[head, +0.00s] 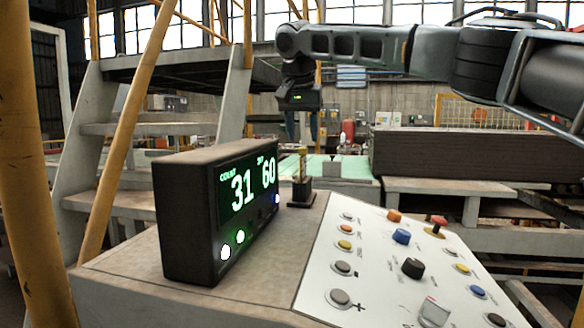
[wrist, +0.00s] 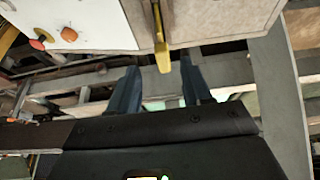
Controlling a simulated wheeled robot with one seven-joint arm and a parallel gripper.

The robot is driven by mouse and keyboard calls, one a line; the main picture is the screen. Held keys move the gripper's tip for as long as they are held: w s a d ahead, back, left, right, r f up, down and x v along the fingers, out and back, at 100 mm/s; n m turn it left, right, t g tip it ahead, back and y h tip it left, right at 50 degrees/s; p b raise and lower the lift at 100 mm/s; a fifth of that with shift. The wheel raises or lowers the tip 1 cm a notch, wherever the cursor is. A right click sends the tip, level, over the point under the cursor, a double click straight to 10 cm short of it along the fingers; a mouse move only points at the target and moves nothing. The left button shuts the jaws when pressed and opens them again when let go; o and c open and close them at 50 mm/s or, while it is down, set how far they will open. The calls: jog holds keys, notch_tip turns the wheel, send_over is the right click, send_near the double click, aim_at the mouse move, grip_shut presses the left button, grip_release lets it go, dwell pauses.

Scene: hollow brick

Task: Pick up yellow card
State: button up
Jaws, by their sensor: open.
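The yellow card (head: 303,164) is small and stands upright in a dark holder (head: 300,191) on the console top, behind the display box. In the wrist view the yellow card (wrist: 161,45) shows as a narrow strip, nearly edge on, at the top centre. My gripper (head: 303,124) is just above the card in the head view, pointing down. In the wrist view my gripper (wrist: 160,84) is open, with one dark blue finger on each side of the card's line. The fingers look apart from the card, and nothing is held.
A dark display box (head: 215,210) reading 31 and 60 stands left of the holder. A sloped white panel (head: 375,260) with buttons and knobs is to the right. Yellow rails and stairs (head: 150,128) stand at left. A brown stack (head: 450,155) is behind right.

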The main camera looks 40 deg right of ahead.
aim_at(303, 156)
jog(key=shift+w+d, duration=0.25)
jog(key=shift+w, duration=0.05)
jog(key=shift+w+d+f, duration=0.1)
jog(key=shift+f, duration=0.25)
jog(key=shift+p+x, duration=1.05)
jog(key=shift+x, duration=2.3)
jog(key=shift+c, duration=0.4)
grip_shut()
